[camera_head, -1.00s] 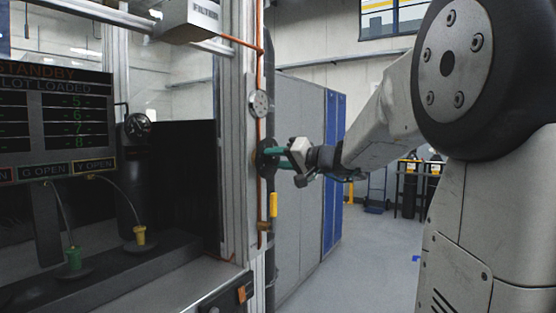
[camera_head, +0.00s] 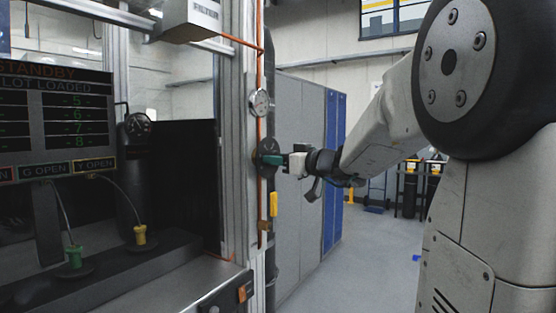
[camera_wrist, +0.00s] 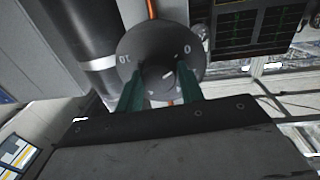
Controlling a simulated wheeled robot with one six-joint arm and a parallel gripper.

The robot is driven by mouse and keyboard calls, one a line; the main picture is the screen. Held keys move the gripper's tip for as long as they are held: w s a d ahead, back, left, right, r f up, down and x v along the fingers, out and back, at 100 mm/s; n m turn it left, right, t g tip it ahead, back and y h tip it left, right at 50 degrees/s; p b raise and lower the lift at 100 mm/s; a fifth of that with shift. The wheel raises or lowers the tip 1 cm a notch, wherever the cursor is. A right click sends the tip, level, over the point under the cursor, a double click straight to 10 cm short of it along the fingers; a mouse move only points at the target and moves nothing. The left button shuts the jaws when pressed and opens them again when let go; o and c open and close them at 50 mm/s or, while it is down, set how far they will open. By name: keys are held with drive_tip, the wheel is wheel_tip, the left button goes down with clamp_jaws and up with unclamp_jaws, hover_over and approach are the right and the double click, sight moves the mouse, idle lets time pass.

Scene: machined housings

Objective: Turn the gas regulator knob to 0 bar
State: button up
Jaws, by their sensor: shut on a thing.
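The gas regulator knob (camera_wrist: 158,82) is a dark round knob in the middle of a dark dial plate (camera_wrist: 150,40) marked 0 at upper right and 10 at left. A short white mark on the knob points to the upper right, roughly toward the 0. My gripper (camera_wrist: 160,88) has its two green fingers shut on the knob, one on each side. In the head view my gripper (camera_head: 277,160) reaches in from the right, its fingers against the dark regulator (camera_head: 266,152) on the post. Above it is a round gauge (camera_head: 260,103); its reading is too small to tell.
An orange pipe (camera_head: 259,205) runs down the post past the regulator, with a yellow fitting (camera_head: 273,205) below. A display panel (camera_head: 60,120) stands at left behind the frame.

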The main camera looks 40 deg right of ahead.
drive_tip(key=shift+f+n, duration=0.15)
drive_tip(key=shift+n, duration=0.35)
drive_tip(key=o, duration=1)
drive_tip(key=v, duration=0.8)
